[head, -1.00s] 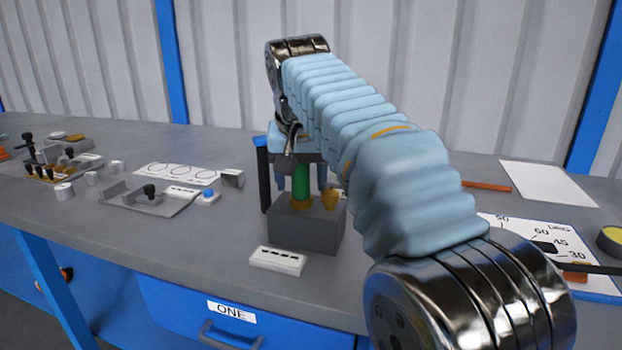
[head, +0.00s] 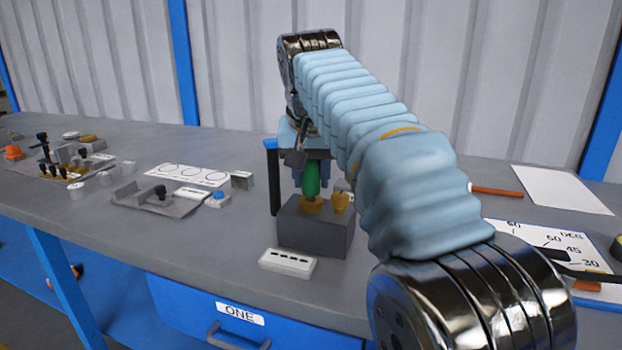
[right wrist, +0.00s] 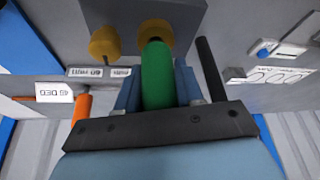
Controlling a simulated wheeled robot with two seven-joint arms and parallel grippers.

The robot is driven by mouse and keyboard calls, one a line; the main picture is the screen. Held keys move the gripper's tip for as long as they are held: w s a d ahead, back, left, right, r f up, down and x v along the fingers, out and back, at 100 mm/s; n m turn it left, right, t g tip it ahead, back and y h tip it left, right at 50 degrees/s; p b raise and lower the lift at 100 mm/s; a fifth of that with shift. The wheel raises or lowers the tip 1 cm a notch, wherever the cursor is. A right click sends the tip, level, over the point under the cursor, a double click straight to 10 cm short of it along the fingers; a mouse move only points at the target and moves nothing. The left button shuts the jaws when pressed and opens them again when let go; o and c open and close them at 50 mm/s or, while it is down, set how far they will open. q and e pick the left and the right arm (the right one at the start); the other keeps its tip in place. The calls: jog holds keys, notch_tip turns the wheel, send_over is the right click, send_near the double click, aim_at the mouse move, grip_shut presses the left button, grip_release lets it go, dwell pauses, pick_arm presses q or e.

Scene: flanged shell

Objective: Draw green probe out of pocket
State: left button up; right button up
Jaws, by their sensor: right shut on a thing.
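The green probe (head: 311,178) stands upright over a brass collar (head: 311,205) on top of a dark grey block (head: 315,236). My right gripper (head: 310,172) is above the block, shut on the probe, with its blue fingers on either side. In the right wrist view, the probe (right wrist: 157,75) lies between the fingers and its far end meets the brass collar (right wrist: 156,32). I cannot tell how much of the probe is inside the pocket. My left gripper is not in view.
A second brass piece (head: 341,202) sits beside the collar. A black post (head: 273,180) with a blue top stands close at the block's left. A white slotted strip (head: 288,263) lies in front. A dial card (head: 560,245) lies at the right, and fixtures fill the left.

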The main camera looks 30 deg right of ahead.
jog(key=shift+r, duration=2.8)
